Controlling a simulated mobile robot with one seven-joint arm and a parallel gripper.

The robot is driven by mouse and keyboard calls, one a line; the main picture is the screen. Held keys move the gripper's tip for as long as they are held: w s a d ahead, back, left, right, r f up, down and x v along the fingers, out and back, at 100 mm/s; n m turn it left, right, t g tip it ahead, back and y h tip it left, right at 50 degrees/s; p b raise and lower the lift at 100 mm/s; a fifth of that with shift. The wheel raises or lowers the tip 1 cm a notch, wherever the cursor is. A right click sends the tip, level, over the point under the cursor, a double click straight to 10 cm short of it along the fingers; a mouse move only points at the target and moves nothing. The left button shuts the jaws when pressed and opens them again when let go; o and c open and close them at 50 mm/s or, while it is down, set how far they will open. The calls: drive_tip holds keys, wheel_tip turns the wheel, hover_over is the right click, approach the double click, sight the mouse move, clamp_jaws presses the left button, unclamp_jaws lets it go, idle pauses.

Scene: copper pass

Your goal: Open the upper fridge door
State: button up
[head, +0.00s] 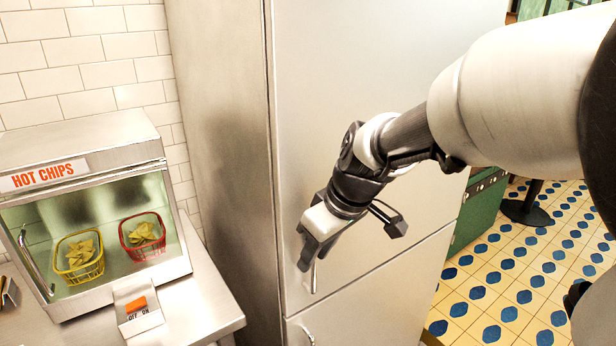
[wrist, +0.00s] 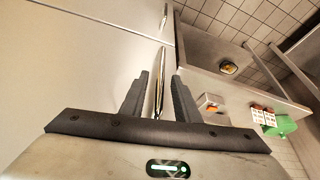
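The fridge's upper door (head: 345,100) is a tall pale metal panel in the head view and looks shut against the body. Its handle (head: 314,279) is a thin upright bar near the door's lower left edge. My gripper (head: 311,262) is at this handle, pointing down toward it and hiding its upper part. In the wrist view the handle (wrist: 159,85) runs between my two dark fingers (wrist: 160,98), with a gap visible on each side. The fingers are open around the bar, not closed on it.
The lower fridge door (head: 365,290) has its own handle (head: 307,335). A hot chips cabinet (head: 80,140) and a switch box (head: 138,306) stand on the metal counter (head: 205,305) left of the fridge. Tiled floor (head: 505,275) lies open to the right.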

drive_tip(key=shift+w+a+f, duration=0.15)
drive_tip(key=shift+f, duration=0.4)
clamp_jaws()
